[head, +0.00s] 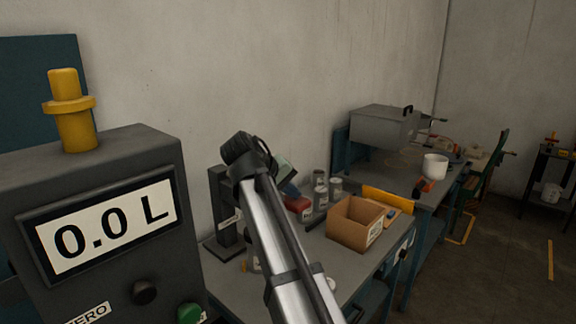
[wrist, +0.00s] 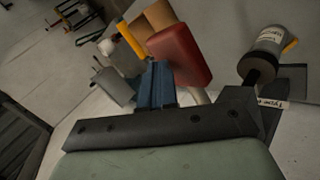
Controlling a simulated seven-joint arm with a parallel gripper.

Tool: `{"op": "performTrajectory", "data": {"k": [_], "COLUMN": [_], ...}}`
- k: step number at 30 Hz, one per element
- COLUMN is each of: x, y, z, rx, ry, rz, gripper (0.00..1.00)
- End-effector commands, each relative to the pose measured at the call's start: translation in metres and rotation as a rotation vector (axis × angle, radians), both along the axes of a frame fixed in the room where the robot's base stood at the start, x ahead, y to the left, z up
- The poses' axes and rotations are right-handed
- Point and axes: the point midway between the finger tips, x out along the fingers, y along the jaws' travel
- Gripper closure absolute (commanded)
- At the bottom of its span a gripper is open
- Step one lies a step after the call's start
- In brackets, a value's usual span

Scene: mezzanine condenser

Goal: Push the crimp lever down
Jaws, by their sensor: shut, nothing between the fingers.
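In the head view a dark upright stand with a labelled arm (head: 226,228), which looks like the crimping tool, stands at the near left end of the bench. My arm crosses in front of it and hides part of it, and I cannot make out its lever clearly. My gripper (head: 291,190) is above the bench, to the right of the stand. In the wrist view its blue fingers (wrist: 157,85) are shut with nothing between them. A red block-like thing (wrist: 180,55) shows just beyond the fingertips; I cannot tell whether they touch. A dark part with a label (wrist: 270,103) lies to the right.
An open cardboard box (head: 352,232) and grey cans (head: 321,190) stand on the bench. A grey display unit (head: 100,215) reading 0.0 L fills the left foreground. A second bench with a grey metal case (head: 380,128) and white pot (head: 435,167) stands farther back.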

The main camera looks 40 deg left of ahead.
Motion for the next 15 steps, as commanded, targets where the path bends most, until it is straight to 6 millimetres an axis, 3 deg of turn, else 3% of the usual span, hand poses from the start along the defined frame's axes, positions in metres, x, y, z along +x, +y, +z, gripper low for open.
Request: {"op": "performTrajectory", "data": {"k": [15], "x": [-0.0003], "y": [-0.0032], "z": [-0.0058], "rx": [-0.002], "ry": [0.002], "rz": [-0.002], "gripper": [1.0]}}
